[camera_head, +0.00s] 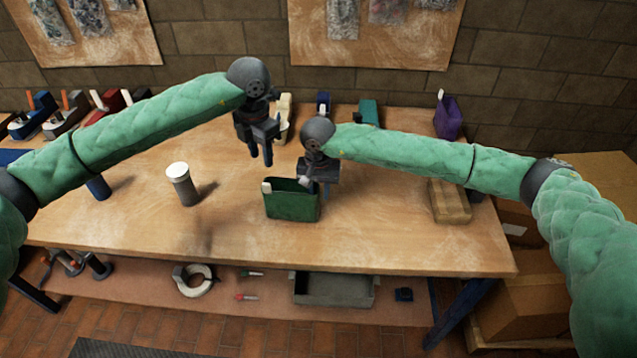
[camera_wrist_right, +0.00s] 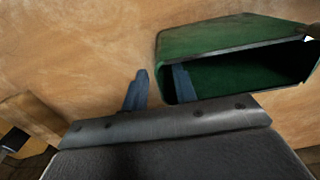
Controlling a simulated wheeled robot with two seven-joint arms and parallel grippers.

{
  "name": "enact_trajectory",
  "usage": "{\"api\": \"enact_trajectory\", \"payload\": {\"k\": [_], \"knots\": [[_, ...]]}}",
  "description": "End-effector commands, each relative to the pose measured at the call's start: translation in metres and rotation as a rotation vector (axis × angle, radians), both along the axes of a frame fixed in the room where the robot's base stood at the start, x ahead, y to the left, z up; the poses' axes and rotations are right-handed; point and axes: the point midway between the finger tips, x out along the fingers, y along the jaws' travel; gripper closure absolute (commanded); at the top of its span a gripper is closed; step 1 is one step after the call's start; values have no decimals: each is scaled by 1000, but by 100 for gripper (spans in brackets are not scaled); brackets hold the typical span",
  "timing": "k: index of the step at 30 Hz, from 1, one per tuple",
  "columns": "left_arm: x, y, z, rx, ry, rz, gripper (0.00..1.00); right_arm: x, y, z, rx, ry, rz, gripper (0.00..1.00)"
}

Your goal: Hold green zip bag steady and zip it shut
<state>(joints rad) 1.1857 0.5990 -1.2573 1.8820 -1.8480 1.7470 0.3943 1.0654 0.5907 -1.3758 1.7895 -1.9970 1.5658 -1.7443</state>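The green zip bag (camera_head: 291,205) stands upright on the table, its top open. A white tab (camera_head: 266,187) sits at its top left corner; a bit of white also shows at the bag's far end in the right wrist view (camera_wrist_right: 308,39). My right gripper (camera_head: 318,186) is at the bag's right end. In the right wrist view my right gripper (camera_wrist_right: 160,88) is open, one finger outside the green bag (camera_wrist_right: 220,38) and the other overlapping its dark mouth; contact is unclear. My left gripper (camera_head: 261,153) points down, empty, above and behind the bag's left side, fingers slightly apart.
A white-capped grey jar (camera_head: 183,184) stands left of the bag. A brown block (camera_head: 450,202) lies to the right, a purple bag (camera_head: 447,117) at the back right. Several tools line the back left. The table front (camera_head: 260,245) is clear. A grey tray (camera_head: 334,289) sits below.

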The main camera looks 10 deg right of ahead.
Motion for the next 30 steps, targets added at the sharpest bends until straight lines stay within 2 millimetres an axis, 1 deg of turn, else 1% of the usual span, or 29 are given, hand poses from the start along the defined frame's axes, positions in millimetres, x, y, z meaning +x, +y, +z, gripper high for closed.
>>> {"api": "enact_trajectory", "payload": {"k": [1,3,7,11,17,20,21,22,25,27,30], "knots": [[0,0,0,0,0,0,64,-1,0,-8,0,2,0,72],[0,0,0,0,0,0,64,-1,0,-18,0,2,0,72],[0,0,0,0,0,0,64,0,0,-31,0,1,-1,72],[0,0,0,0,0,0,64,0,0,-36,1,0,0,72],[0,0,0,0,0,0,64,0,0,-37,1,0,0,72],[0,0,0,0,0,0,64,0,0,-36,1,0,0,90],[0,0,0,0,0,0,64,0,0,-37,1,0,0,97],[0,0,0,0,0,0,64,0,0,-37,1,0,0,100],[0,0,0,0,0,0,64,0,0,-36,1,0,0,100],[0,0,0,0,0,0,67,0,0,-36,1,0,0,100],[-2,0,-6,0,8,0,67,0,0,-37,1,0,0,100]]}}
